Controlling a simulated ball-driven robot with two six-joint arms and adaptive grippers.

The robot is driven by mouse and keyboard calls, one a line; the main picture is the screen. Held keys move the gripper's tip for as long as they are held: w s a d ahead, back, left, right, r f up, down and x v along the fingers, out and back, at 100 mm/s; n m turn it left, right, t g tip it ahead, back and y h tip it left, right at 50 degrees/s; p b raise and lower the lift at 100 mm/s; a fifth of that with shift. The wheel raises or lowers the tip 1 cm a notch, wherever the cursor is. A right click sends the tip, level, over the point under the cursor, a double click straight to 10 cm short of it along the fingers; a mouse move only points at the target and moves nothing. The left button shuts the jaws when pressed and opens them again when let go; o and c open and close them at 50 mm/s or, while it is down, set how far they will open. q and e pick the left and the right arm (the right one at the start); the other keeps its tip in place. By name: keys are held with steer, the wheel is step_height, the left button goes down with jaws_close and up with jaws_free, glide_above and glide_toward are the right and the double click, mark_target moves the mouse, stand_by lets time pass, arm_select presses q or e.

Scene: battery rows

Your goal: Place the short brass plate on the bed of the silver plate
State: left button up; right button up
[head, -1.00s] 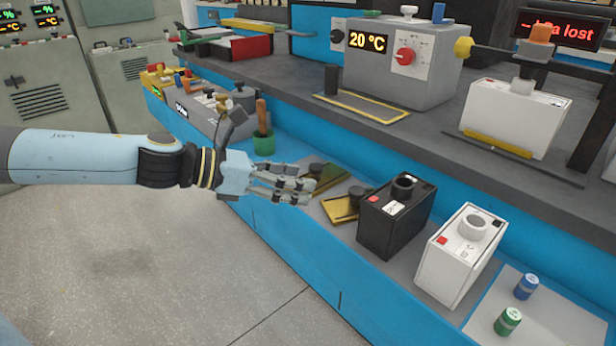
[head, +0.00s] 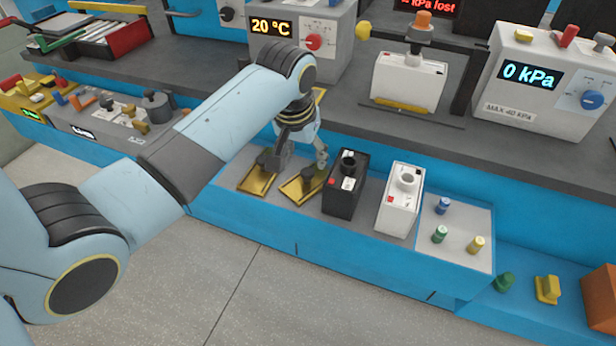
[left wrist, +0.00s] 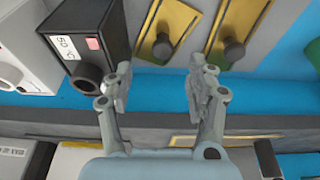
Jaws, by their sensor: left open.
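Two brass plates with dark knobs lie on the lower ledge, a left one (head: 254,184) and a right one (head: 297,193). I cannot tell which is shorter. In the left wrist view, the right plate (left wrist: 153,38) is in line with the gap between the fingers, and the other plate (left wrist: 255,18) is beside it. My left gripper (head: 300,160) is open and empty, pointing down above the plates, partly hiding them. It also shows in the left wrist view (left wrist: 160,87). A silver-grey unit (head: 340,22) reads 20 °C; its yellow-outlined bed (head: 320,95) is mostly behind my arm.
A black box (head: 342,197) and a white box (head: 400,205) stand right of the plates. A light panel (head: 462,248) holds three small cylinders. The upper bench edge rises close behind the gripper. Another white box (head: 408,82) stands on that bench.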

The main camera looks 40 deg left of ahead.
mark_target(307, 172)
arm_select(q)
steer(key=x, duration=0.2)
steer(key=shift+w+a+f, duration=0.1)
steer(key=shift+w+f, duration=0.05)
steer(key=shift+f, duration=0.25)
steer(key=b+x, duration=0.1)
steer(key=x, duration=0.4)
steer(key=shift+w+a, duration=0.15)
steer(key=shift+w, duration=0.05)
steer(key=shift+f, duration=0.15)
jaws_close()
arm_select(e)
steer(key=shift+s+f, duration=0.3)
steer(key=shift+f, duration=0.55)
